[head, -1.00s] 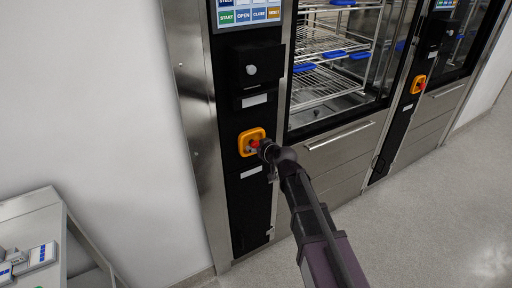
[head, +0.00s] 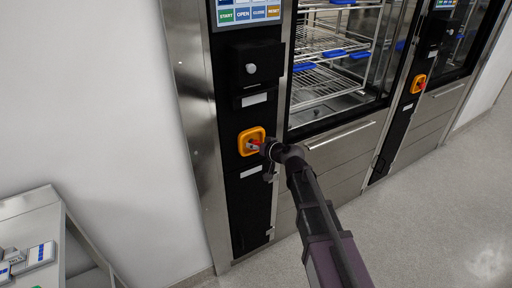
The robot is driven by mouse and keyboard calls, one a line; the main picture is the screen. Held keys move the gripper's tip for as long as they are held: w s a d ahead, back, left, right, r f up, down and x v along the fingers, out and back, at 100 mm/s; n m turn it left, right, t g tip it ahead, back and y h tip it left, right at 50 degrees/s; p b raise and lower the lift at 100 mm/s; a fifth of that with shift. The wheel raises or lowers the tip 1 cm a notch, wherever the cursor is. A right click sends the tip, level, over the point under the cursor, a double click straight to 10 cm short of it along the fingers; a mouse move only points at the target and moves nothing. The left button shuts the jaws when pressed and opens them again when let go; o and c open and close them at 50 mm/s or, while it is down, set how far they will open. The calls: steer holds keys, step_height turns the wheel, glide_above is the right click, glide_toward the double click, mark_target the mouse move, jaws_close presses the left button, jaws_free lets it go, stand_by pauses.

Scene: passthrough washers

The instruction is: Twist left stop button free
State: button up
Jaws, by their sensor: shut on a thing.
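The left stop button (head: 255,145) is red and sits in a yellow-orange square housing (head: 243,147) on the black panel of the left washer. My gripper (head: 261,146) reaches it from the right and is shut on the button. The gripper and wrist hide part of the button, so how far it is turned cannot be told. A second red stop button (head: 421,86) in a yellow housing is on the right washer's panel, away from my arm.
Above the left button are a black box with a pale round knob (head: 251,69) and a touch panel (head: 248,13). A glass door (head: 335,60) and a bar handle (head: 340,135) are to the right. A grey cart (head: 58,215) stands at lower left. The floor at right is clear.

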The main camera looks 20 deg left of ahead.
steer(key=shift+m+g+y, duration=0.4)
steer(key=shift+m, duration=0.4)
steer(key=o, duration=1.2)
steer(key=shift+c, duration=0.2)
